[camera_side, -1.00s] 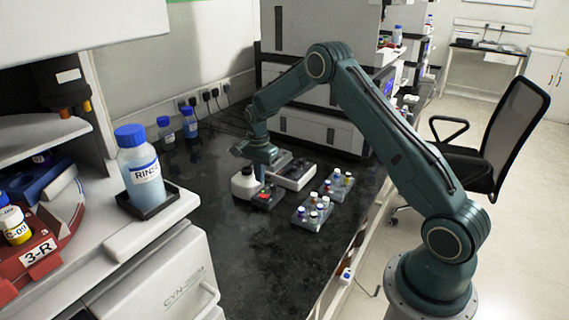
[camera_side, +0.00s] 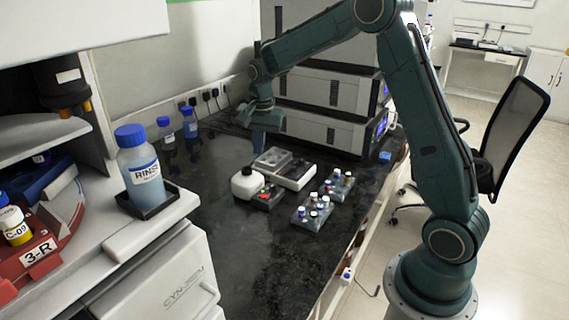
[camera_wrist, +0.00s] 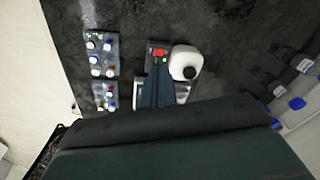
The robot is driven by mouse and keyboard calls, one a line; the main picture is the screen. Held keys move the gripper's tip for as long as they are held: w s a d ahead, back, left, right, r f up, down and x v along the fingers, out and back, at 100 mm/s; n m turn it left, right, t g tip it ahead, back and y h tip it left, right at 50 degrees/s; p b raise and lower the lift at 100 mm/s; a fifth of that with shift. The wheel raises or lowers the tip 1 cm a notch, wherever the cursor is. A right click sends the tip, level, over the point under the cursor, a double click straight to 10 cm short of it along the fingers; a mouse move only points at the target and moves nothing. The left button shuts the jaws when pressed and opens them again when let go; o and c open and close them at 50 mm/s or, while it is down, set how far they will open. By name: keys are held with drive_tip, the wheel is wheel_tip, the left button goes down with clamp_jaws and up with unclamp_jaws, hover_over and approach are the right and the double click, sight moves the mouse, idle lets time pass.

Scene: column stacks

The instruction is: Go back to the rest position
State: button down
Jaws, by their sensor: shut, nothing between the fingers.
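My gripper (camera_side: 264,146) is raised above the dark bench, behind the white device in the side view, and holds nothing. In the wrist view its shut fingers (camera_wrist: 158,84) point toward a small dark block with a red part (camera_wrist: 158,52).
Two vial racks (camera_side: 313,214) (camera_side: 338,185) stand right of the block. A white device with a grey tray (camera_side: 287,168) lies behind it. Stacked instruments (camera_side: 325,100) stand at the back. Blue-capped bottles (camera_side: 190,128) stand by the wall. The bench front (camera_side: 240,270) is clear.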

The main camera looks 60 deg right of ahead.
drive_tip(key=s+a+r+n+t, duration=0.1)
drive_tip(key=s+a+r+n, duration=0.35)
drive_tip(key=s+r, duration=0.3)
drive_tip(key=s+a+r+n+t, duration=0.1)
drive_tip(key=s+a+n, duration=0.3)
drive_tip(key=s, duration=0.7)
drive_tip(key=s+a+r+n+t, duration=0.2)
drive_tip(key=s+n, duration=0.3)
drive_tip(key=s, duration=0.7)
drive_tip(key=shift+a+r, duration=0.65)
drive_tip(key=shift+a, duration=0.2)
